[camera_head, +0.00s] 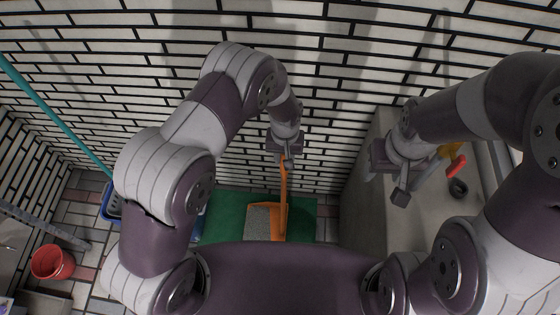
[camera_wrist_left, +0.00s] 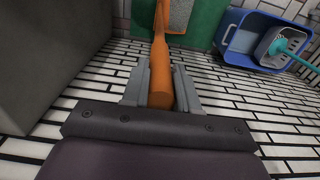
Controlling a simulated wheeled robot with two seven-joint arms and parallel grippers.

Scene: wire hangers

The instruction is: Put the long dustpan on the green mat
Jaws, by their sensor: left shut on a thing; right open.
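The long dustpan (camera_head: 283,190) is orange with a grey pan. In the head view it hangs upright from my left gripper (camera_head: 285,156), its pan low in front of the green mat (camera_head: 226,213). My left gripper is shut on the top end of the handle, and the orange handle (camera_wrist_left: 161,75) shows between the fingers (camera_wrist_left: 161,90) in the left wrist view. The green mat (camera_wrist_left: 206,25) lies beyond it on the floor. I cannot tell whether the pan touches the mat. My right gripper (camera_head: 398,190) is open and empty over the grey counter.
A blue mop bucket (camera_wrist_left: 262,42) with a teal-handled mop stands beside the mat. A red bucket (camera_head: 53,262) is on the floor at left. The grey counter (camera_head: 366,205) at right holds a red-handled thing (camera_head: 455,167). A white brick wall rises behind.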

